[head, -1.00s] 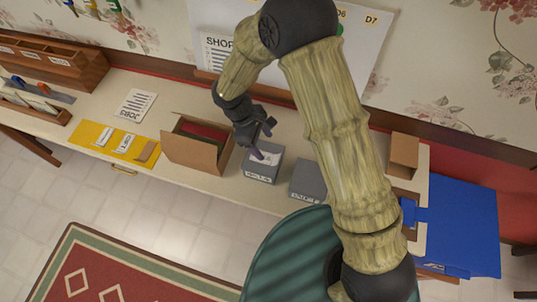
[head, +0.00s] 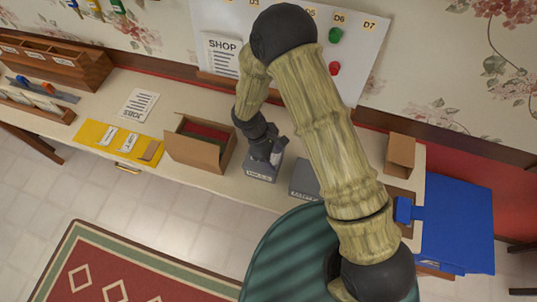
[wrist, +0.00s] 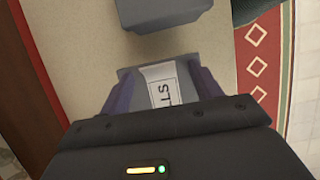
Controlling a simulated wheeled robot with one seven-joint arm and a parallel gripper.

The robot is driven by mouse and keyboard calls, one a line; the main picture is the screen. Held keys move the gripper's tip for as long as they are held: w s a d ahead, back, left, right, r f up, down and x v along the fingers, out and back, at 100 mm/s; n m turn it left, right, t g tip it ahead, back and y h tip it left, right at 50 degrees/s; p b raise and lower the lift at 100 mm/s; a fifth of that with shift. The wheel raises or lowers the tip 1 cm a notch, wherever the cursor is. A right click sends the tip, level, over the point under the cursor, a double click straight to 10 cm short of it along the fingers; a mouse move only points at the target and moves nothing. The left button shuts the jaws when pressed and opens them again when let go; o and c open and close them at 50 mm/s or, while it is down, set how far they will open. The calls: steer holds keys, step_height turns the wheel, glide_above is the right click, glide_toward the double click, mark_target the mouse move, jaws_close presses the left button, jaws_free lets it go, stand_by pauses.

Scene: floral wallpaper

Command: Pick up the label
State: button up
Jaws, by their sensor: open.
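A white label (wrist: 163,84) with black letters, partly reading "LTS", lies in or on a small grey box (wrist: 126,74) in the wrist view. My gripper's dark body hides part of it. My gripper (wrist: 163,88) is open, with one purple finger on each side of the label; I cannot tell whether they touch it.
A second grey box (head: 304,180) stands to the right and also shows in the wrist view (wrist: 165,14). An open cardboard box (head: 194,152) is close on the left. A yellow mat (head: 90,133) with white labels lies farther left. A blue bin (head: 457,225) is at right.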

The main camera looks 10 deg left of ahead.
mark_target(274, 159)
stand_by(0.5)
steer(key=c, duration=1.1)
steer(key=shift+c, duration=0.2)
step_height(274, 159, up, 10)
steer(key=b, duration=0.2)
